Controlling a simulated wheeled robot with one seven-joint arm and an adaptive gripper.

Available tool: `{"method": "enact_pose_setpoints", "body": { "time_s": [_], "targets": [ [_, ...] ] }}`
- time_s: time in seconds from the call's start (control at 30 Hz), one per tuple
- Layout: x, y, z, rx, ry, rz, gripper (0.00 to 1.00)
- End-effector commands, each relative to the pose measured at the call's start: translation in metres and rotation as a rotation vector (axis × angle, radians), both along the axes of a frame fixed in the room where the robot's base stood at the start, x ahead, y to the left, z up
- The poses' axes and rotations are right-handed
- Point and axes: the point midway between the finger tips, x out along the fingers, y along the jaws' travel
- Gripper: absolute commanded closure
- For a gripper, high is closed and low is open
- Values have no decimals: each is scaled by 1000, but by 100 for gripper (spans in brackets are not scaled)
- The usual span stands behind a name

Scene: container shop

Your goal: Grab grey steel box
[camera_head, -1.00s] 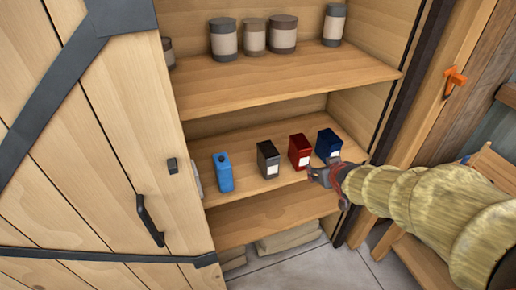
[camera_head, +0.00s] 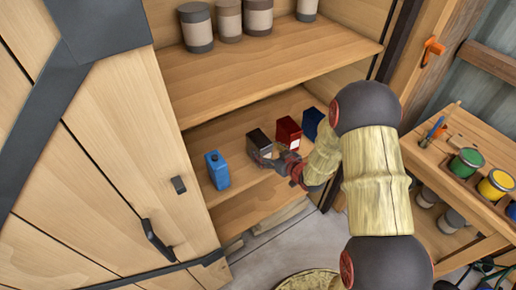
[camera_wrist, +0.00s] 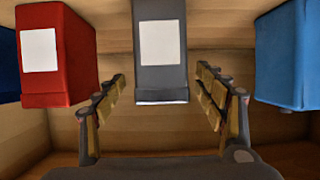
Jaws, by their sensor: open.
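The grey steel box (camera_head: 258,141), dark with a pale label, stands on the lower cabinet shelf between a light blue container and a red box. My gripper (camera_head: 268,161) is at the front of it, partly covering its lower part in the head view. In the wrist view the grey box (camera_wrist: 160,76) is centred between the two open fingers of my gripper (camera_wrist: 161,80), its near end at about fingertip level. I cannot tell whether either finger touches it.
The red box (camera_head: 288,133) and a dark blue box (camera_head: 312,122) stand to the right, the light blue container (camera_head: 217,170) to the left. The upper shelf (camera_head: 265,70) above holds several jars. A wooden door (camera_head: 95,160) is at the left, and a bench with paint cans (camera_head: 467,162) at the right.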

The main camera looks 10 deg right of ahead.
Motion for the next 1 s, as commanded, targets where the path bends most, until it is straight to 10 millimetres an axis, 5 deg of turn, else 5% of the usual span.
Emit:
{"method": "enact_pose_setpoints", "body": {
  "time_s": [0.43, 0.73, 1.0],
  "targets": [
    [46, 18, -23, -1, 0, 0, 30],
    [49, 19, -24, -1, 0, -2, 30],
    [49, 19, -24, 0, 0, -1, 45]
  ]
}}
